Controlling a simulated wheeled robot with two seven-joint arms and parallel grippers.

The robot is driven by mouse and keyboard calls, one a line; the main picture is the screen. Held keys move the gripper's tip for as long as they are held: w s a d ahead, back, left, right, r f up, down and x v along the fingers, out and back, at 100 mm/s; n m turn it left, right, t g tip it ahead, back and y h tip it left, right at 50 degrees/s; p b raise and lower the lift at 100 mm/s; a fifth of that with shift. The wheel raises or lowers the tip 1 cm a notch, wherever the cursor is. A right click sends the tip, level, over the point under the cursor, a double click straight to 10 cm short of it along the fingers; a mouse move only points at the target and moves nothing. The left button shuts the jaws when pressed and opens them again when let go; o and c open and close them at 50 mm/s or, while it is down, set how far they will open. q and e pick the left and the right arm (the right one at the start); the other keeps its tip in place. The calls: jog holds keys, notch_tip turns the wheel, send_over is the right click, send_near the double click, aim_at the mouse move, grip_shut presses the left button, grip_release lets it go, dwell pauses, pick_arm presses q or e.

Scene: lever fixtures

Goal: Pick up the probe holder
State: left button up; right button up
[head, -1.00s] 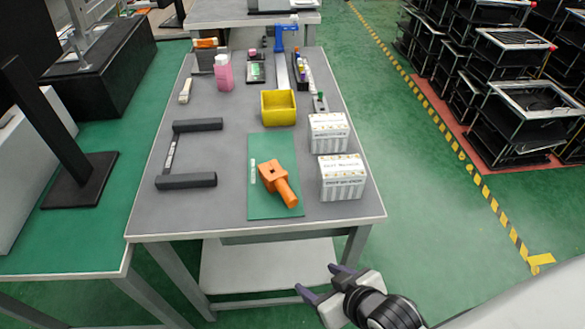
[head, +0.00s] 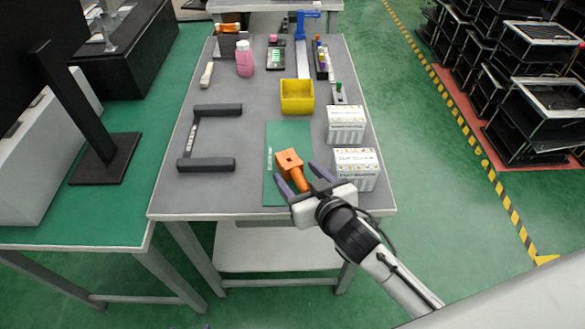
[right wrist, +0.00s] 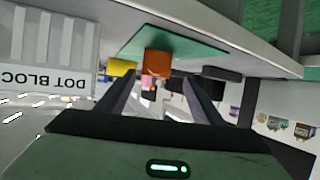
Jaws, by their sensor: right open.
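The orange probe holder (head: 290,163) lies on the green mat (head: 288,132) near the front of the grey table. It has a square head with a dark hole and a round handle pointing toward the front. My right gripper (head: 298,174) is open at the front of the table, with its purple fingers on either side of the handle in the head view. In the right wrist view the orange holder (right wrist: 157,63) shows between and beyond the open fingers. I cannot tell whether the fingers touch it. My left gripper does not show clearly.
Two white labelled boxes (head: 346,122) stand just right of the mat, one close to my right gripper. A yellow bin (head: 297,96) is behind the mat. A dark U-shaped frame (head: 207,164) lies to the left. Bare table (head: 250,190) lies between the frame and mat.

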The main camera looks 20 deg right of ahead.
aim_at(296, 171)
jog(key=shift+d+x, duration=0.15)
jog(key=shift+x, duration=1.3)
jog(key=shift+d+x, duration=0.15)
jog(key=shift+x, duration=1.3)
jog(key=shift+f, duration=0.15)
jog(key=c, duration=1.2)
